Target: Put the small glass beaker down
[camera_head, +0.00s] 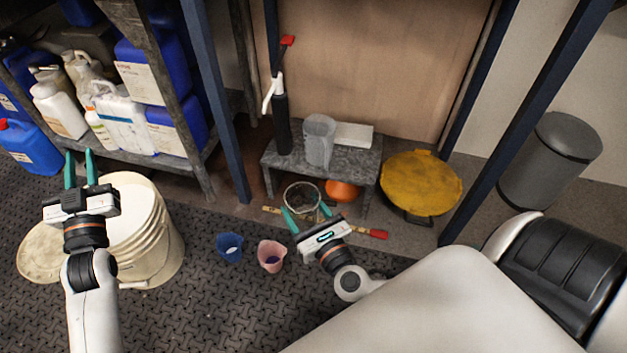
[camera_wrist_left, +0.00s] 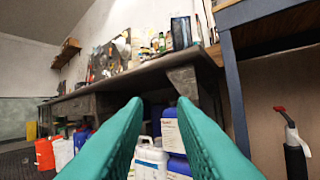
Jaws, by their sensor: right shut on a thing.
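The small glass beaker (camera_head: 301,194) is in the head view, with its clear round rim between the green fingertips of my right gripper (camera_head: 307,211). My right gripper is shut on it and holds it in front of the low grey stool. The fingers hide part of the beaker, and I cannot tell how far it is above the floor.
A blue cup (camera_head: 230,248) and a pink cup (camera_head: 271,256) stand on the dark mat (camera_head: 225,310). The low stool (camera_head: 275,160) carries a grey jug (camera_head: 319,140). A red-handled stick (camera_head: 374,234), a yellow-topped container (camera_head: 420,182) and a blue post (camera_head: 215,90) are nearby.

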